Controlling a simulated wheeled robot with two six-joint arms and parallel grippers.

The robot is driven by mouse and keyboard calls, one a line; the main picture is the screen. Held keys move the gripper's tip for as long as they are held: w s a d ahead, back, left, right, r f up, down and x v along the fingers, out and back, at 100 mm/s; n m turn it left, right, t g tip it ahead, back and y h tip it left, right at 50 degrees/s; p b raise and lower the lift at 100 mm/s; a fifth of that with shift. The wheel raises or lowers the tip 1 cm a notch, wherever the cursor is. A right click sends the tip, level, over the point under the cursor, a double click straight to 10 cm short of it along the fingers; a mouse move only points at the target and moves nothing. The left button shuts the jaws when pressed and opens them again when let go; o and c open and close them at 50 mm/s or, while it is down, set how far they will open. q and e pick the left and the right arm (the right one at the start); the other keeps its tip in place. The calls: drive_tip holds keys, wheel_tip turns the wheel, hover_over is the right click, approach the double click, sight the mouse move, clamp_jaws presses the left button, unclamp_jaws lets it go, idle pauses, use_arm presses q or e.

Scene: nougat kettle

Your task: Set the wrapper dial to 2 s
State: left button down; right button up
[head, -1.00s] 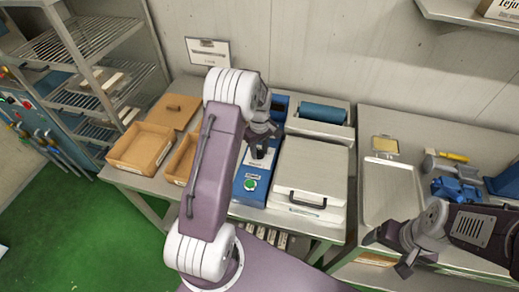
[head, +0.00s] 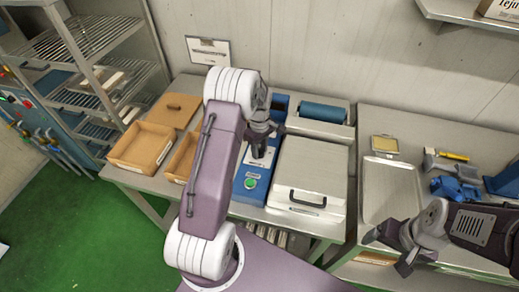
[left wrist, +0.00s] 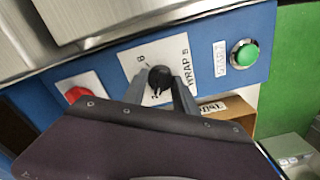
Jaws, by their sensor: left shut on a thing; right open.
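The wrapper dial (left wrist: 160,77) is a black knob on a white plate marked "WRAP S" (left wrist: 180,65), on the blue wrapper's panel (head: 262,168). My left gripper (left wrist: 160,83) is shut on the dial, one finger on each side, in the left wrist view. A few printed numbers show around the knob, partly covered by the fingers; I cannot read the pointer's setting. My right gripper (head: 392,250) is open and empty at the lower right, by the metal tray.
A green start button (left wrist: 245,54) and a red knob (left wrist: 76,94) flank the dial. A white lidded machine (head: 309,172) stands right of the wrapper. Wooden boxes (head: 140,147) stand to the left. A metal tray (head: 390,192) lies on the right table.

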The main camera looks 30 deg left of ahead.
use_arm(q)
drive_tip(key=c, duration=1)
unclamp_jaws()
drive_tip(key=shift+w+r, duration=0.15)
drive_tip(key=shift+o, duration=0.2)
wheel_tip(320, 180, up, 9)
drive_tip(key=shift+b, duration=0.75)
